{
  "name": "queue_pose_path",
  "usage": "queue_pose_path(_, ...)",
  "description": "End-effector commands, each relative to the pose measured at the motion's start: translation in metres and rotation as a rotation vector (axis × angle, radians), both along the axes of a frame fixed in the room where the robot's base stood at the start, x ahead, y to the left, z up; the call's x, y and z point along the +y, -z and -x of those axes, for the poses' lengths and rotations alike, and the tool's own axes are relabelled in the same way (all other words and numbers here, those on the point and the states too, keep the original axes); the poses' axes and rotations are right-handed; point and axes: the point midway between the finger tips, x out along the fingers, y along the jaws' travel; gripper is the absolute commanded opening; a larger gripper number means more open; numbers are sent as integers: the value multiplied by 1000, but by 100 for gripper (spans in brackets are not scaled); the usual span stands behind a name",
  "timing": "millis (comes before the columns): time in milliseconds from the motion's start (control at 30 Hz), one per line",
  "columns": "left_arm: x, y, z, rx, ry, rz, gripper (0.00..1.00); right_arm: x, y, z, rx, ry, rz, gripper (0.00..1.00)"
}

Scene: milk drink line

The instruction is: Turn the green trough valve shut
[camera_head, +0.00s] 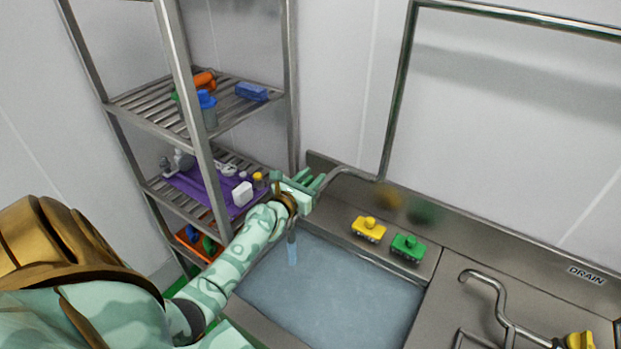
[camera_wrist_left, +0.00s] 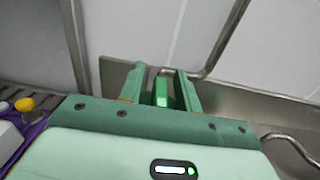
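My left gripper (camera_head: 312,182) is at the back left of the steel trough, beside the bend of the trough tap (camera_head: 345,171). In the left wrist view its two green fingers (camera_wrist_left: 161,85) are spread, one on either side of a green piece (camera_wrist_left: 161,94) that looks like the valve handle. I cannot tell whether the fingers touch it. In the head view the gripper hides most of this handle. A stream of water (camera_head: 292,254) runs from the spout into the filled trough (camera_head: 335,292). My right gripper is not in view.
A drain tap (camera_head: 497,293) with a yellow handle (camera_head: 580,341) stands at the right. A wire shelf (camera_head: 150,112) with several items stands close on the left.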

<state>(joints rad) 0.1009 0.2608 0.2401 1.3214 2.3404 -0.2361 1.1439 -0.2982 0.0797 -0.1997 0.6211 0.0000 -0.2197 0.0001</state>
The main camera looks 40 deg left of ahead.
Motion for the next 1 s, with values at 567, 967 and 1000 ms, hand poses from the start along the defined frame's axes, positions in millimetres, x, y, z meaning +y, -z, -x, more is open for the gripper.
queue_pose_path(567,0,1,1,1,23,-4,0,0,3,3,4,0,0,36)
queue_pose_path(967,-3,6,1,3,263,-11,0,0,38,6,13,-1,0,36)
queue_pose_path(1000,-4,7,1,4,300,-9,0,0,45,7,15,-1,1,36)
